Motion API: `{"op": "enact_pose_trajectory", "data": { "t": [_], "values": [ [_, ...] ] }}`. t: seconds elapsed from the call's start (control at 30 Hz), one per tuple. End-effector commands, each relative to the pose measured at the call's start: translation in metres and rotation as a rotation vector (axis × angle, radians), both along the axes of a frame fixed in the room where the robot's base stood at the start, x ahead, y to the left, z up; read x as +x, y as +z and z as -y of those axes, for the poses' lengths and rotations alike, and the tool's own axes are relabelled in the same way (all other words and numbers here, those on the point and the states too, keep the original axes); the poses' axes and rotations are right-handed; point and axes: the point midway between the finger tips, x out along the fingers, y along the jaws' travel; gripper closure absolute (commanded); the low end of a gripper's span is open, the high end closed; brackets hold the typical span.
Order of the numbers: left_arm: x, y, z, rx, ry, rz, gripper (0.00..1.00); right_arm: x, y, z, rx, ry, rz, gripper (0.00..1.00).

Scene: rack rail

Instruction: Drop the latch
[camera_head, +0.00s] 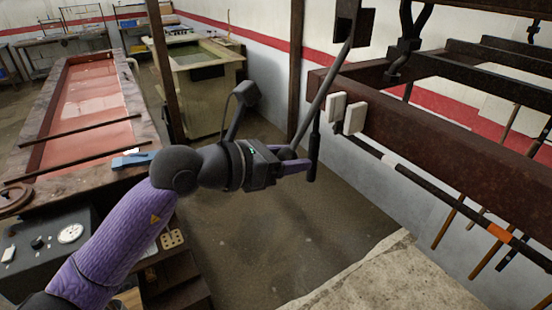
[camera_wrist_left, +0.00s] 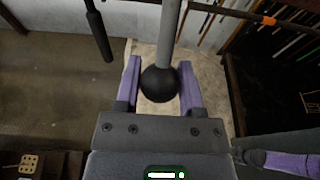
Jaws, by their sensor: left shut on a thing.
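A grey lever rod (camera_head: 330,85) slants down from a dark bracket (camera_head: 354,22) at the top of the head view. Its lower end goes to my left gripper (camera_head: 295,160). In the left wrist view, the rod (camera_wrist_left: 171,25) ends in a round black knob (camera_wrist_left: 160,85). The purple fingers of my left gripper (camera_wrist_left: 161,78) stand on either side of the knob and are shut on it. In the head view the fingers partly hide the knob. No part is clearly marked as the latch. My right gripper is not seen.
A black hanging handle (camera_head: 313,155) is close beside the gripper; it also shows in the wrist view (camera_wrist_left: 98,35). A brown beam (camera_head: 450,160) with white blocks (camera_head: 355,118) is at right. A red-topped bench (camera_head: 90,100) is at left. Floor (camera_head: 260,230) below is clear.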

Motion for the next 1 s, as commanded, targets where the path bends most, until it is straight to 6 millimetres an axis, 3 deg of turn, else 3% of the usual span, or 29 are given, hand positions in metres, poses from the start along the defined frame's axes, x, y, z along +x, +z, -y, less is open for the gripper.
{"op": "enact_pose_trajectory", "data": {
  "t": [0.53, 0.77, 1.0],
  "values": [
    [0.029, -0.023, 0.044, -0.003, -0.001, 0.001, 0.83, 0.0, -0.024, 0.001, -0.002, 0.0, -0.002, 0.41],
    [0.037, -0.025, 0.055, 0.0, 0.0, 0.001, 0.83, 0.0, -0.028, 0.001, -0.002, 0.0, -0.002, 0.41],
    [0.055, -0.028, 0.081, -0.002, 0.0, 0.002, 0.83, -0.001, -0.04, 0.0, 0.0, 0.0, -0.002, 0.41]
  ]
}}
